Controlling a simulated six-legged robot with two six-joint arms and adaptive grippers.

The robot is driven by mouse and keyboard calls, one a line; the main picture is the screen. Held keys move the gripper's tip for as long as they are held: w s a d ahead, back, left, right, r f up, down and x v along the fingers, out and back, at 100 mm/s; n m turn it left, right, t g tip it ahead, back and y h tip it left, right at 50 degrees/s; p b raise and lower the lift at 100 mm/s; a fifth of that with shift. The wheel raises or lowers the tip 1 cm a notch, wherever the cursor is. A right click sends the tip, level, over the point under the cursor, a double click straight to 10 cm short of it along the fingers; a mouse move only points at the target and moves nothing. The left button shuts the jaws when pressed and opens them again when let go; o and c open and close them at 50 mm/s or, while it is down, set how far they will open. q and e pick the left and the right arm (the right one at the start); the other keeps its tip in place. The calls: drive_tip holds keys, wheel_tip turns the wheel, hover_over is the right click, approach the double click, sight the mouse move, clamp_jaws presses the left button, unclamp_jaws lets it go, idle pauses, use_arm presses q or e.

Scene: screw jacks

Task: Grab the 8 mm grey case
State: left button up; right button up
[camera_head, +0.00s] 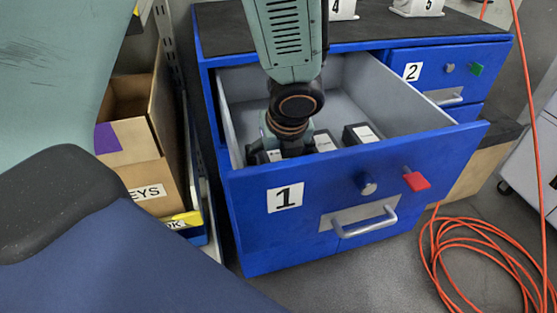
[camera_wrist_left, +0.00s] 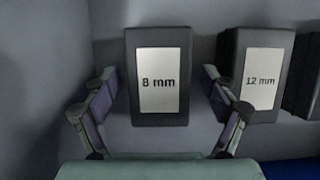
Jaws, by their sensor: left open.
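The 8 mm grey case (camera_wrist_left: 159,106) is a dark grey box with a white label reading "8 mm". In the left wrist view it lies between the two open fingers of my left gripper (camera_wrist_left: 160,112), with a gap on each side. In the head view my left arm reaches down into the open drawer 1 (camera_head: 400,78), and my left gripper (camera_head: 275,150) is low in it, largely hidden by the wrist and the drawer front. The 8 mm case cannot be told clearly in the head view. My right gripper is not in view.
The 12 mm case (camera_wrist_left: 262,110) stands close to the right finger, with another dark case (camera_wrist_left: 305,80) beyond it. The drawer front (camera_head: 320,195) has a handle and a red tab. A cardboard box (camera_head: 150,140) is at left; an orange hose (camera_head: 480,255) lies right.

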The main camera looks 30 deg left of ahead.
use_arm(q)
drive_tip(key=shift+a+f, duration=0.2)
drive_tip(key=shift+f, duration=0.05)
drive_tip(key=shift+d, duration=0.15)
drive_tip(key=shift+c, duration=0.3)
drive_tip(key=shift+c, duration=0.7)
drive_tip(key=c, duration=0.5)
drive_tip(key=shift+w, duration=0.1)
drive_tip(key=c, duration=0.9)
